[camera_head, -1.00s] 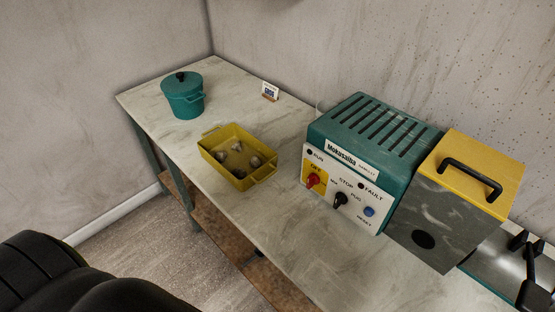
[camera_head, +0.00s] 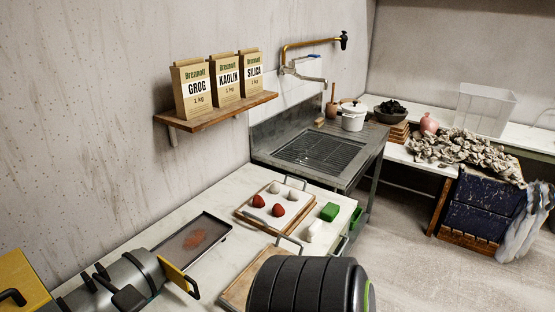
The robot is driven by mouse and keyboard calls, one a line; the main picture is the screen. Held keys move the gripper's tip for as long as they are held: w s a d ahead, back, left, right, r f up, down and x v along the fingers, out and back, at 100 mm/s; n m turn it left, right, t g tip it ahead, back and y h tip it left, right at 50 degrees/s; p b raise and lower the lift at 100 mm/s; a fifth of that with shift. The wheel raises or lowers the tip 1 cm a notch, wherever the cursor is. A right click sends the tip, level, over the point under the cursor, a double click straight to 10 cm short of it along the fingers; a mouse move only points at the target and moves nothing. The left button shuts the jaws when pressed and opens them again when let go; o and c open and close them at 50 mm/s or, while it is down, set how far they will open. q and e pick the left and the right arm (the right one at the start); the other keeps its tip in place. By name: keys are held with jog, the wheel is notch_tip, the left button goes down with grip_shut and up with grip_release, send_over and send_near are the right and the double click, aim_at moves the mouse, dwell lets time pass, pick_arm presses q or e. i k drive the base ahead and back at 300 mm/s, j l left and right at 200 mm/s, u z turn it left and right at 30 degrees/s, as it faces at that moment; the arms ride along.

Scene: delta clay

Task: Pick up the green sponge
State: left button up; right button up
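A green sponge-like block (camera_head: 330,211) lies at the right end of the near counter, close to its edge, next to a white block (camera_head: 314,230). A second green item (camera_head: 356,217) shows lower, beyond the counter's edge; I cannot tell what it is. A dark ribbed part of my own body fills the bottom middle of the view, in front of the counter.
A tray with red and white balls (camera_head: 250,212) sits left of the green block. A sink (camera_head: 330,160) adjoins behind. Open floor (camera_head: 420,265) lies right.

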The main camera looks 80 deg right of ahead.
aim_at(330, 213)
jog(key=k+z, duration=0.15)
jog(key=z, duration=0.2)
jog(key=k+z, duration=0.2)
jog(key=z, duration=2.1)
